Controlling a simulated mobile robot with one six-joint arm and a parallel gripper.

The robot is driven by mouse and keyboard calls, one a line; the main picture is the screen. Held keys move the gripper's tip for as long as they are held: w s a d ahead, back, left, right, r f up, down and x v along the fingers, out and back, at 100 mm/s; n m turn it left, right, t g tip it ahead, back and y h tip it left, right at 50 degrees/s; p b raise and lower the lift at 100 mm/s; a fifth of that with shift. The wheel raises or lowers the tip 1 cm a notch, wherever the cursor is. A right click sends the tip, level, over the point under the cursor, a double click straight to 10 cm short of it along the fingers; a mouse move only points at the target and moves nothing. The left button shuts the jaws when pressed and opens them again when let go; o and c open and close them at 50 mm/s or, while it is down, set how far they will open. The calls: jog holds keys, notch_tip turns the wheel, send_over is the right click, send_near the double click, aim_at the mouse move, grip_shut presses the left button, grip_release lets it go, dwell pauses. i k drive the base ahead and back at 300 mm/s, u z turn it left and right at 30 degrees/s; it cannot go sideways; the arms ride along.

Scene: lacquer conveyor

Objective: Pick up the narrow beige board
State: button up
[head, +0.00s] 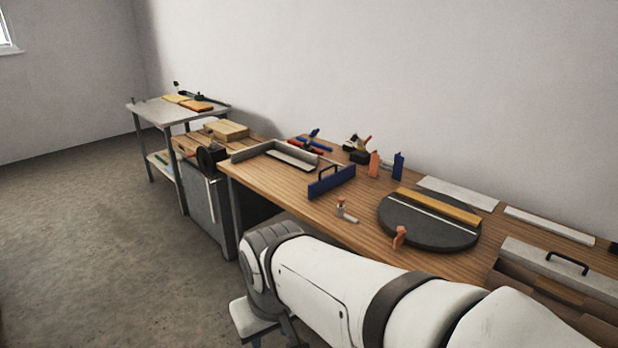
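A narrow pale beige board (292,160) lies flat beside a grey raised-edge frame on the workbench, left of the middle. A longer narrow off-white board (550,225) lies flat along the bench's back edge at the right. A wider pale board (458,193) lies to its left. A tan-yellow strip (440,206) lies across a dark round turntable. I cannot tell for certain which one is the narrow beige board. My white arm crosses the lower foreground in front of the bench; my gripper's fingers are not visible.
The wooden workbench (270,190) runs along the wall. A handled grey box (560,270) is at right. The floor at left is clear.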

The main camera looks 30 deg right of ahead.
aim_at(458, 214)
jog(key=i, duration=1.3)
jog(key=z, duration=2.45)
jog(key=i, duration=1)
jog(key=z, duration=0.05)
